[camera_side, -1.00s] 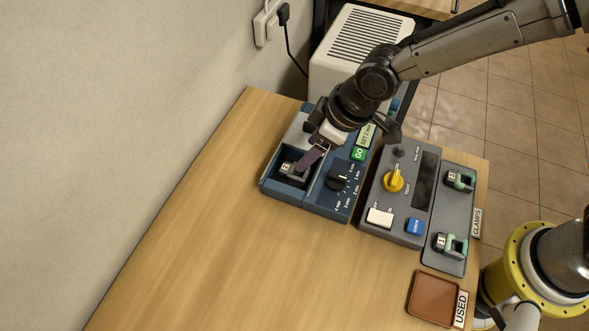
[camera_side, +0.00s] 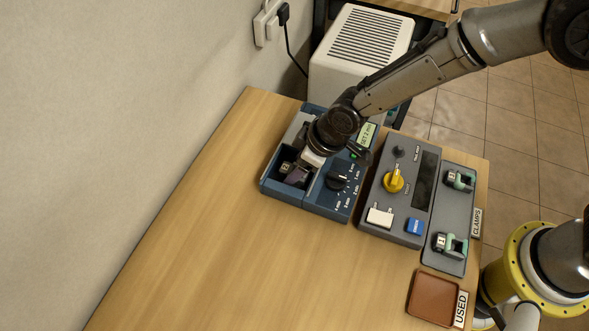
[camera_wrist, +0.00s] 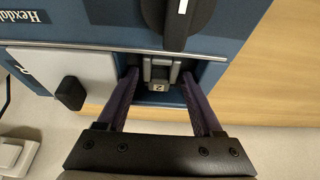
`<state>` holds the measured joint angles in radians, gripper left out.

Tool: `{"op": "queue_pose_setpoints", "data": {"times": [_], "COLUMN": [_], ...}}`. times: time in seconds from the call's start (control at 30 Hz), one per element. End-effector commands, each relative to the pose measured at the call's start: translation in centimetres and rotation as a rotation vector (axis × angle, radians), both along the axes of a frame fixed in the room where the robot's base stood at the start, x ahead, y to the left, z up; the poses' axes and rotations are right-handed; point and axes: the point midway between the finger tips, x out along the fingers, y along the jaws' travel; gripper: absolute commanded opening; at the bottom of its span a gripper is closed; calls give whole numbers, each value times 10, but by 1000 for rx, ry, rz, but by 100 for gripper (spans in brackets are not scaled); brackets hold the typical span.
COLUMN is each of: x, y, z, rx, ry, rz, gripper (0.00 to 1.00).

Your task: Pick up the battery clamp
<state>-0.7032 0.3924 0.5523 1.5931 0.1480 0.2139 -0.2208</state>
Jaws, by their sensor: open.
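A small grey metal clamp (camera_wrist: 158,72) with a marked pale tag sits in the dark open bay of the blue device (camera_wrist: 110,14). My gripper (camera_wrist: 160,80) is open, with one dark purple finger on each side of the clamp. I cannot tell whether the fingers touch it. In the side view my gripper (camera_side: 299,174) reaches down into the bay of the blue device (camera_side: 324,202), and the clamp (camera_side: 286,167) shows only in part. Two more clamps, with green parts, the back one (camera_side: 460,180) and the front one (camera_side: 450,244), sit on the grey CLAMPS plate (camera_side: 458,213).
A grey panel (camera_side: 404,203) with a yellow knob, a white switch and a blue button stands between the device and the plate. A brown tray (camera_side: 434,299) marked USED lies at the front right. The bay's walls are close around my fingers. The front table is clear.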

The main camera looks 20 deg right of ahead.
Motion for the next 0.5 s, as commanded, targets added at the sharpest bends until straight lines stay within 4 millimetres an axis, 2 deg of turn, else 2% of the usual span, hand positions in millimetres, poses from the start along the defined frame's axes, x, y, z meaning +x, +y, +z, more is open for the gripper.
{"op": "queue_pose_setpoints", "data": {"times": [0.03,0.07,0.4,0.5], "x": [0,0,0,0], "y": [0,0,0,0], "z": [0,0,0,1], "rx": [0,0,0,1], "ry": [0,0,0,-1], "rz": [0,0,0,0], "gripper": [68,62,1,0]}}
